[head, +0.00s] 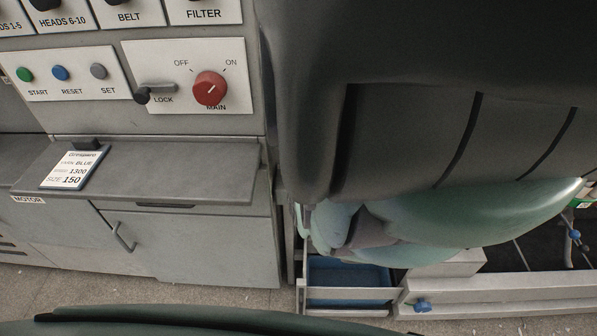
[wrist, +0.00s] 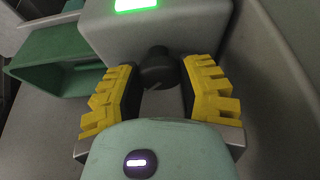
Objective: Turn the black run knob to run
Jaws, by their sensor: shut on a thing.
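In the wrist view the black run knob (wrist: 158,68) sits on the front of a grey box, between the yellow-padded fingers of my gripper (wrist: 160,82). The fingers are around the knob, one on each side, and shut on it. Which way the knob points cannot be told, as its markings are not visible. A lit green display (wrist: 136,5) shows above it on the same box, cut by the picture's top edge. In the head view the run knob and my fingers are hidden; my arm fills the upper right.
A green tray-like part (wrist: 58,65) lies left of the box. In the head view a panel carries a red main knob (head: 209,88), a lock lever (head: 155,92) and several buttons. A grey shelf (head: 190,170) holds a card (head: 74,167). A blue bin (head: 345,272) stands below my arm.

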